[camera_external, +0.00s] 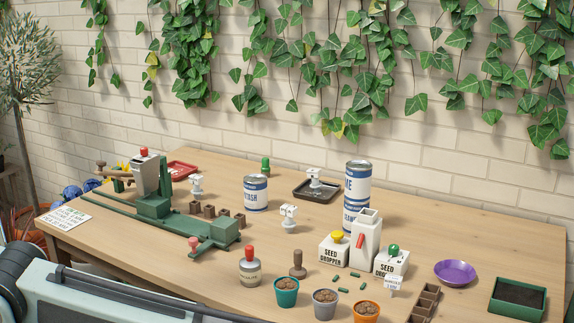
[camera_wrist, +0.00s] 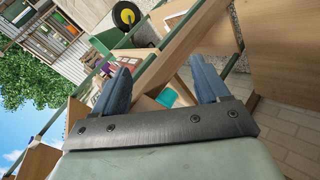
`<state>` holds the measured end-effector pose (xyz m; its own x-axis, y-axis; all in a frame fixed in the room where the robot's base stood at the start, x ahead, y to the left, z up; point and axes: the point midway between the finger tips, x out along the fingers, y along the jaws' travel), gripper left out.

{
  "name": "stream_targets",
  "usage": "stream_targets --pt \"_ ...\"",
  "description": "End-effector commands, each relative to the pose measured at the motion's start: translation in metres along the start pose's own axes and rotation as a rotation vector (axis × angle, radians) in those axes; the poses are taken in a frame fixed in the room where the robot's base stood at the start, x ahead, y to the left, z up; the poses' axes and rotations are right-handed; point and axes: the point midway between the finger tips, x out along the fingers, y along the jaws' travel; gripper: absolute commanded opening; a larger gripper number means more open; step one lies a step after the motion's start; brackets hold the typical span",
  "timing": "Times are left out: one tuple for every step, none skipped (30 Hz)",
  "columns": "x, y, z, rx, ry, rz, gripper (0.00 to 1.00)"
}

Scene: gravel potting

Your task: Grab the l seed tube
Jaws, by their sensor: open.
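In the outside view, several small dark green tubes (camera_external: 355,274) lie loose on the table in front of the seed dropper (camera_external: 333,250). They are too small to tell which one is the l seed tube. A white upright housing with a red lever (camera_external: 366,242) stands between the seed dropper and a second white box with a green knob (camera_external: 391,262). My gripper (camera_wrist: 160,84) is open and empty in the wrist view, its two blue fingers wide apart. It points away from the tabletop items, and no tube shows there. The gripper is out of the outside view.
Teal (camera_external: 286,291), grey (camera_external: 325,303) and orange (camera_external: 366,312) pots stand near the front edge. A brown stamp (camera_external: 298,265), a purple dish (camera_external: 455,272) and a brown divided tray (camera_external: 424,303) flank the tubes. A green machine (camera_external: 153,206) fills the left. The right back of the table is clear.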

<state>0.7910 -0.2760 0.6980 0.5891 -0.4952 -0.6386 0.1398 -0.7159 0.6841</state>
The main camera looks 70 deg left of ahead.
Motion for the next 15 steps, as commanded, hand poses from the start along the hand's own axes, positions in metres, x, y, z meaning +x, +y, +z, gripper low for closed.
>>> stream_targets --pt "0.002 0.025 -0.013 -0.009 0.026 0.036 0.74" --pt "0.001 0.038 -0.019 -0.018 0.040 0.057 0.74" --pt "0.000 0.055 -0.027 -0.029 0.060 0.083 0.74" --pt "-0.001 0.067 -0.033 -0.038 0.072 0.101 0.74" --pt "-0.002 0.079 -0.038 -0.048 0.085 0.121 0.74" --pt "-0.004 0.093 -0.045 -0.057 0.101 0.143 0.74" --pt "-0.006 0.103 -0.049 -0.064 0.110 0.158 0.74" --pt "-0.008 0.113 -0.054 -0.070 0.121 0.173 0.74" --pt "-0.011 0.124 -0.060 -0.076 0.132 0.190 0.74" --pt "-0.014 0.131 -0.064 -0.081 0.140 0.201 0.74" --pt "-0.018 0.137 -0.069 -0.084 0.147 0.209 0.74" --pt "-0.022 0.145 -0.074 -0.087 0.156 0.220 0.74" --pt "-0.026 0.148 -0.079 -0.086 0.161 0.223 0.74" --pt "-0.031 0.152 -0.084 -0.085 0.167 0.226 0.74" --pt "-0.037 0.154 -0.092 -0.080 0.173 0.225 0.74"
